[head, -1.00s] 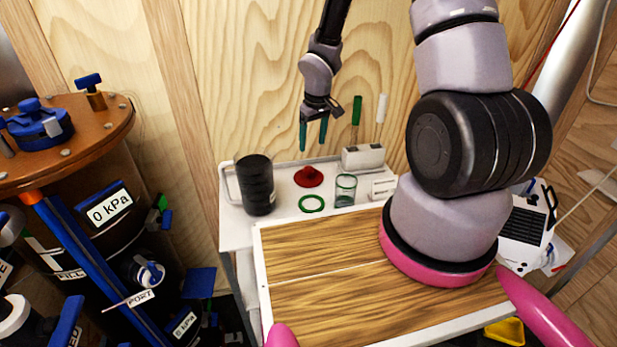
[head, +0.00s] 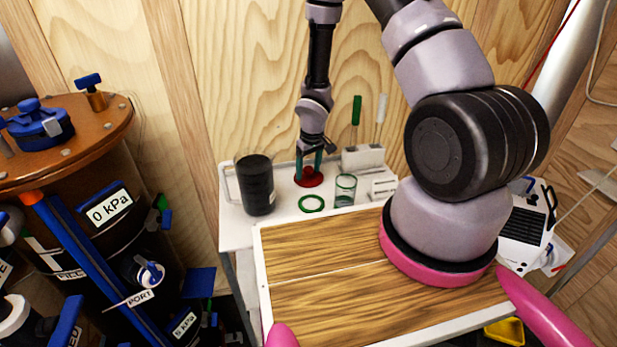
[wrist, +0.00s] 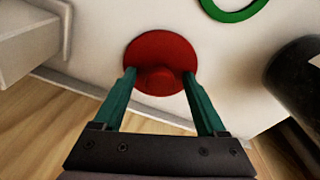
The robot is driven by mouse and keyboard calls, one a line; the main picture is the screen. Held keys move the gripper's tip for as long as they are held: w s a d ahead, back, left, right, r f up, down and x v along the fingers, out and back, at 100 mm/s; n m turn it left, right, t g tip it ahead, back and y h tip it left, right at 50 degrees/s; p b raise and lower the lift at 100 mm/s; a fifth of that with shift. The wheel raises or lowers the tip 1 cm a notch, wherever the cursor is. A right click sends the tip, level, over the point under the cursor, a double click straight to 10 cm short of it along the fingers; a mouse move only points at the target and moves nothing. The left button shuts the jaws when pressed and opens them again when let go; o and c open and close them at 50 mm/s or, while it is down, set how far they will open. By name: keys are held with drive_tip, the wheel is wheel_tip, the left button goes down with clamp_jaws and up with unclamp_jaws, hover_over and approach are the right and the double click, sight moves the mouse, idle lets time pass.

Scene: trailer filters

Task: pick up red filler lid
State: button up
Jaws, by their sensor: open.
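The red filler lid (head: 309,179) lies on the white tray surface (head: 285,215) at the back of the cart. In the wrist view the red lid (wrist: 160,62) is a round disc with a raised knob in its middle. My gripper (head: 308,168) is open, with its green fingers pointing down over the lid. In the wrist view my gripper's fingertips (wrist: 160,74) are on either side of the knob, near the disc's left and right edges. I cannot tell whether they touch the lid.
A black cylinder (head: 256,185) stands left of the lid. A green ring (head: 311,203) and a clear green-rimmed jar (head: 345,190) are in front. A white holder (head: 362,158) with two upright tools stands at right. A wooden wall (head: 250,80) is close behind.

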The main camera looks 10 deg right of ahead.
drive_tip(key=shift+c, duration=0.3)
clamp_jaws()
